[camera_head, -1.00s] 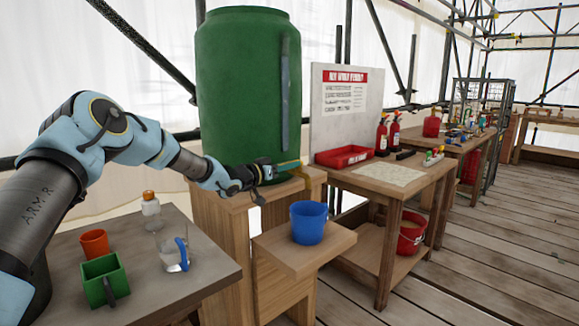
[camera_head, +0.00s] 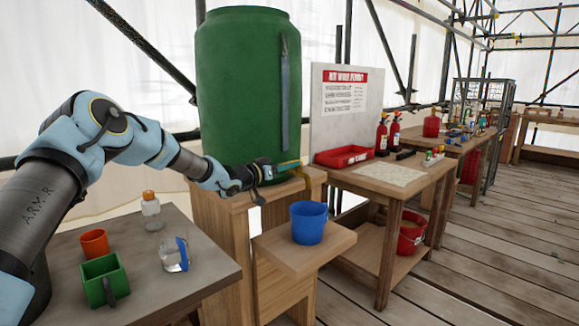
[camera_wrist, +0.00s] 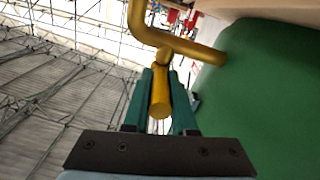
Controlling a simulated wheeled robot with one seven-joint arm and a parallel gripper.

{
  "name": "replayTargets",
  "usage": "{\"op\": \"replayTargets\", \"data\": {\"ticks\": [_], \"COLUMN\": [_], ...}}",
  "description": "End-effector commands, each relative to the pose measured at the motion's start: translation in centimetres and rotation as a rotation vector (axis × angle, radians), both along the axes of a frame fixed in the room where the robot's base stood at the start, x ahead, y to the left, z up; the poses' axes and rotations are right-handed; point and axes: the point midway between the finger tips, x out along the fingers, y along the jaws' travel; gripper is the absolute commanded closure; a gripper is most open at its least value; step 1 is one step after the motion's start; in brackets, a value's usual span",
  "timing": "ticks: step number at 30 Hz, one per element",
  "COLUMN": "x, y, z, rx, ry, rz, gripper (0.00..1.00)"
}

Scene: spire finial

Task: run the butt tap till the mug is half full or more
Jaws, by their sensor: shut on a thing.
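The green water butt (camera_head: 240,95) stands on a wooden stand, with its brass tap (camera_head: 305,172) low on its right side. The tap also shows in the wrist view (camera_wrist: 190,45). My gripper (camera_head: 272,171) is at the tap; in the wrist view its green fingers (camera_wrist: 159,98) are shut on the brass tap lever (camera_wrist: 160,98). A blue mug-like container (camera_head: 308,222) stands upright on the low wooden shelf (camera_head: 285,253) below the tap. Its inside is too small to read, and I cannot make out a stream of water.
A grey table (camera_head: 205,275) at left holds an orange cup (camera_head: 94,243), a green square mug (camera_head: 104,280), a clear jug with a blue handle (camera_head: 174,255) and a small bottle (camera_head: 151,212). A workbench (camera_head: 420,178) with a red tray (camera_head: 343,157) stands at right. The plank floor is clear further right.

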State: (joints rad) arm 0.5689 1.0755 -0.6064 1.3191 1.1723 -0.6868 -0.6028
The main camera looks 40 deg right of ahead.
Motion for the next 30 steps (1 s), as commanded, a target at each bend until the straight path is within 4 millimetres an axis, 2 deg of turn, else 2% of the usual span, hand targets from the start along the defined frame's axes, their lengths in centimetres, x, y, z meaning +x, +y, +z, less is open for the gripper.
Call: {"op": "replayTargets", "data": {"ticks": [14,30], "x": [-0.1,-1.3], "y": [0.0,-0.2], "z": [-0.4,-0.8], "rx": [0.001,-0.001], "ry": [-0.001,-0.006], "rz": [0.031,0.336], "gripper": [1.00,1.00]}}
